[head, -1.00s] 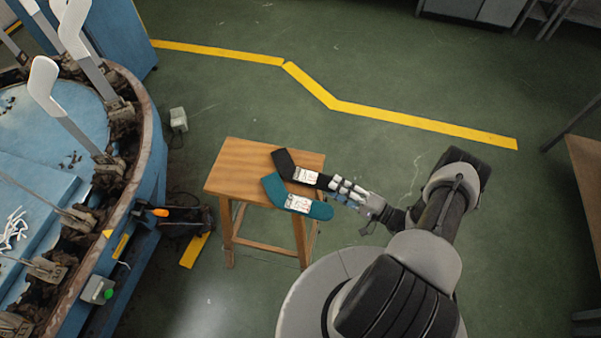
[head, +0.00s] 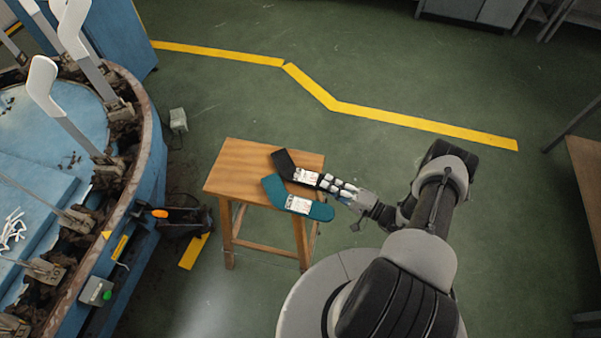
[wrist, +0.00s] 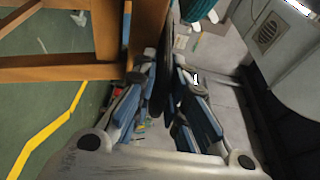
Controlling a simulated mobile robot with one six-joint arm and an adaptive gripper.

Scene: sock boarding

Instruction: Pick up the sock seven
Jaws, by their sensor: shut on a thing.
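A black sock (head: 283,162) with a white label lies on the wooden stool, its bent end toward the back left. A teal sock (head: 318,211) with a similar label lies just in front of it, and part of it shows at the top of the wrist view (wrist: 196,9). The label numbers are too small to read. My gripper (head: 327,182) reaches in from the right and is shut on the black sock's straight end. In the wrist view the black sock (wrist: 172,70) shows edge-on between the fingers, which hide part of it.
The wooden stool (head: 226,172) has bare top on its left. A blue round machine (head: 152,165) with upright white sock forms (head: 42,80) stands at the left. Green floor with a yellow line (head: 420,123) is clear behind the stool. A bench edge (head: 585,165) is at the far right.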

